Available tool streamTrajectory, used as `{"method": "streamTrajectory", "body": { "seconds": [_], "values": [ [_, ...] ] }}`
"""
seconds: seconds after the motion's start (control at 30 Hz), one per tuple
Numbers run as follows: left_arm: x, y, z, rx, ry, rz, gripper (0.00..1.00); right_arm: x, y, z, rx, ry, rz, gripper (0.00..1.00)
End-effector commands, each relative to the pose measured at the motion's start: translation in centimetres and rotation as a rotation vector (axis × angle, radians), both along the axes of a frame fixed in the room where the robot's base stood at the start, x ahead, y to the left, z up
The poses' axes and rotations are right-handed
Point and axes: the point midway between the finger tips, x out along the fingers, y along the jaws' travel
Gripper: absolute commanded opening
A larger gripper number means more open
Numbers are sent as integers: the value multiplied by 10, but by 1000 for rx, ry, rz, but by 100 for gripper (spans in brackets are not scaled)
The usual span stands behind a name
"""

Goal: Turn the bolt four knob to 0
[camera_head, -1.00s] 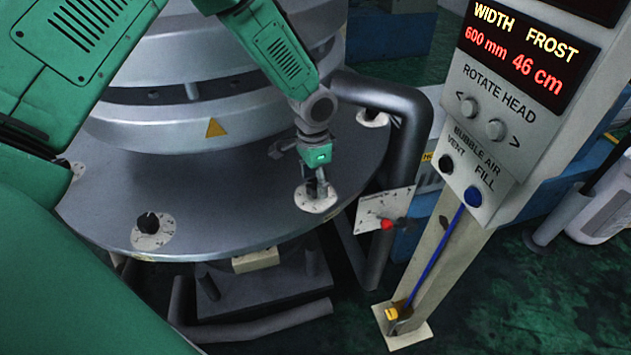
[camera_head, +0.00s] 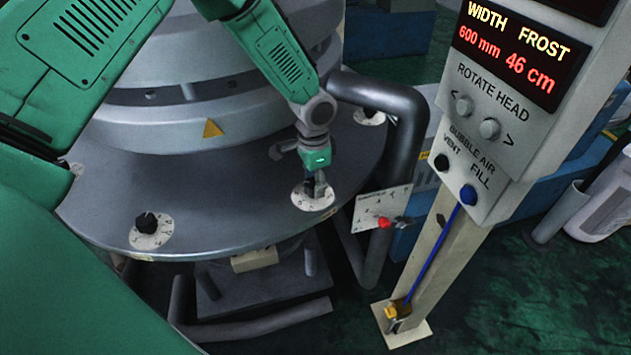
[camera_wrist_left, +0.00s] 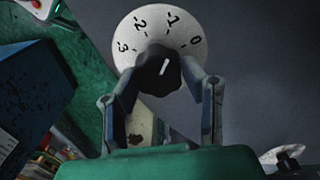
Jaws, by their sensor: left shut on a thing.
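A black knob (camera_wrist_left: 158,69) on a round white dial (camera_wrist_left: 188,28) sits between the fingers of my left gripper (camera_wrist_left: 163,88) in the left wrist view. The dial shows -3, -2, -1 and 0. The white line on the knob points up and slightly right, roughly at -1, left of 0. In the head view the left gripper (camera_head: 316,184) reaches down over this dial (camera_head: 304,199) at the front right rim of the grey round plate (camera_head: 225,215). It is shut on the knob, which it mostly hides there. No bolt number is readable. My right gripper is not in view.
Another black knob (camera_head: 148,222) on a white dial stands left on the plate, and one (camera_head: 370,114) stands behind near the dark bent pipe (camera_head: 405,125). A control post (camera_head: 500,110) with buttons and a red-digit display stands to the right. A small plate (camera_head: 376,207) has a red knob.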

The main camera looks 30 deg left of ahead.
Motion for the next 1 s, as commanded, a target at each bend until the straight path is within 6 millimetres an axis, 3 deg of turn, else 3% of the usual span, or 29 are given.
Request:
{"method": "streamTrajectory", "body": {
  "seconds": [0.6,1.0],
  "values": [
    [-4,2,-1,4,10,-481,9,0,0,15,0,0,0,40],
    [-4,2,-2,5,9,-677,9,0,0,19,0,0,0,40]
  ]
}}
